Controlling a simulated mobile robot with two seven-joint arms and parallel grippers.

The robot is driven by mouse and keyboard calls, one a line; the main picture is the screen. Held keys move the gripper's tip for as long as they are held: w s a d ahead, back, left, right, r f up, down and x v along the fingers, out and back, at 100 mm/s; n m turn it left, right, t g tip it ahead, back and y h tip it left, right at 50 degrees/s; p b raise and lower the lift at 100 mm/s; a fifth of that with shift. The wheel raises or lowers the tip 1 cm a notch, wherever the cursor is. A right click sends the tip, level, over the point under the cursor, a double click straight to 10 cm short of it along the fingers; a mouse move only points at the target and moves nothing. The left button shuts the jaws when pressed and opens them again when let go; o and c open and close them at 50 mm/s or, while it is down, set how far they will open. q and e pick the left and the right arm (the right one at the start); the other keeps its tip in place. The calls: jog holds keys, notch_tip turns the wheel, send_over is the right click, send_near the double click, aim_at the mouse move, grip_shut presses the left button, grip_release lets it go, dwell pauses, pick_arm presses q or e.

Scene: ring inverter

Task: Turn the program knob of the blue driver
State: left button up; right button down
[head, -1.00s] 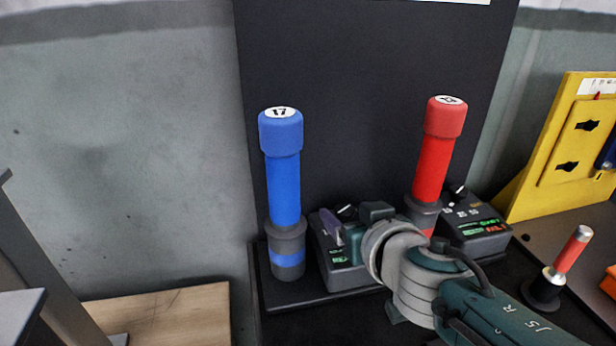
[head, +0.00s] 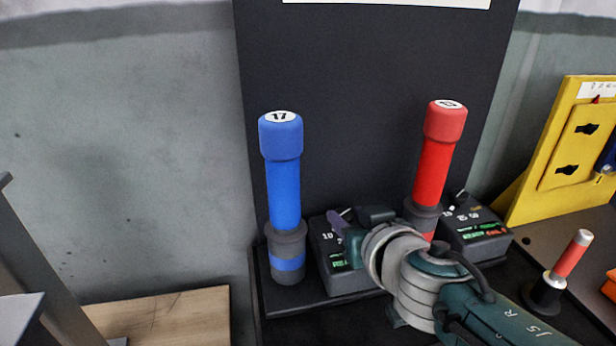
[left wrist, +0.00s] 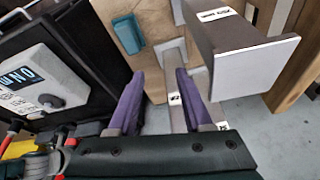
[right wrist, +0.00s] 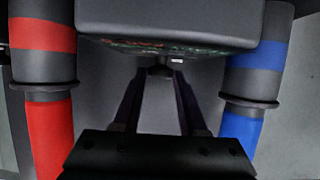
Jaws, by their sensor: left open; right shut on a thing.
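The blue driver (head: 283,190), marked 17, stands upright in its dark holder at the left of the black stand. Its grey control box (head: 345,280), with printed numbers and a green display, is just right of it. My right gripper (head: 342,218) is at the top of this box and hides the knob in the head view. In the right wrist view its fingers close on the small dark program knob (right wrist: 160,71) on the box. My left gripper (left wrist: 156,78) is open and empty, away from the drivers, and does not show in the head view.
A yellow panel (head: 575,150) and a small red-handled tool (head: 570,258) are at the right. The left wrist view shows a metal bracket (left wrist: 235,60) and a white display box (left wrist: 40,90).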

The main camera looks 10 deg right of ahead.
jog(key=shift+d, duration=0.1)
jog(key=shift+d+n+g+y+p, duration=0.15)
jog(key=shift+n+y, duration=0.45)
jog(key=shift+y, duration=0.05)
jog(key=shift+d+n+g+y+p, duration=0.15)
jog(key=shift+n+y, duration=0.45)
jog(key=shift+y, duration=0.05)
jog(key=shift+w+d+n+y, duration=0.15)
jog(key=shift+n+y, duration=0.55)
jog(key=shift+y, duration=0.2)
jog(key=shift+w+d+f+n+g+y+b, duration=0.1)
jog(key=shift+n+g+y+b, duration=0.3)
jog(key=shift+n+y+b, duration=0.2)
jog(key=shift+d+f+n+g+y+b, duration=0.1)
jog(key=shift+n+g+y+b, duration=0.3)
jog(key=shift+n+y+b, duration=0.15)
jog(key=shift+r+n+g+y+b, duration=0.15)
jog(key=shift+n+g+y+b, duration=0.55)
jog(key=shift+n+y+b, duration=0.35)
jog(key=shift+c, duration=2.2)
grip_release()
